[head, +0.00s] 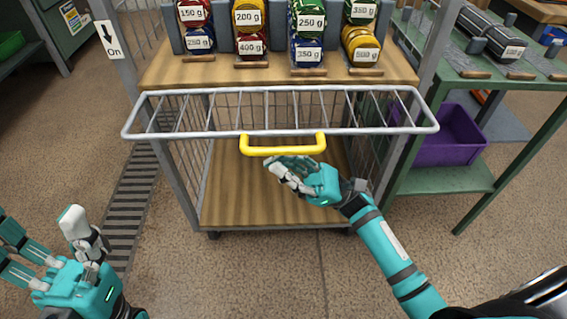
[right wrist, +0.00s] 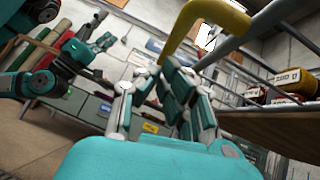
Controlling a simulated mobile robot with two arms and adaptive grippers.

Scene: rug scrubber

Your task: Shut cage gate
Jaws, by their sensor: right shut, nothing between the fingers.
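The cage gate (head: 425,112) is a grey wire panel across the front of the wheeled cart, seen from above, jutting out towards me below the upper shelf. A yellow handle (head: 283,149) is fixed to its near edge. My right gripper (head: 283,170) is shut and empty just below the handle. In the right wrist view the handle (right wrist: 205,20) passes above and close to the fingertips (right wrist: 160,75); I cannot tell whether they touch. My left gripper (head: 45,238) is open and empty at the lower left, away from the cart.
The upper wooden shelf (head: 280,74) holds several labelled weights (head: 310,20). The lower wooden deck (head: 270,205) is bare. A green table (head: 455,175) with a purple bin (head: 450,140) stands close on the right. A floor grate (head: 130,200) runs along the left, where the floor is clear.

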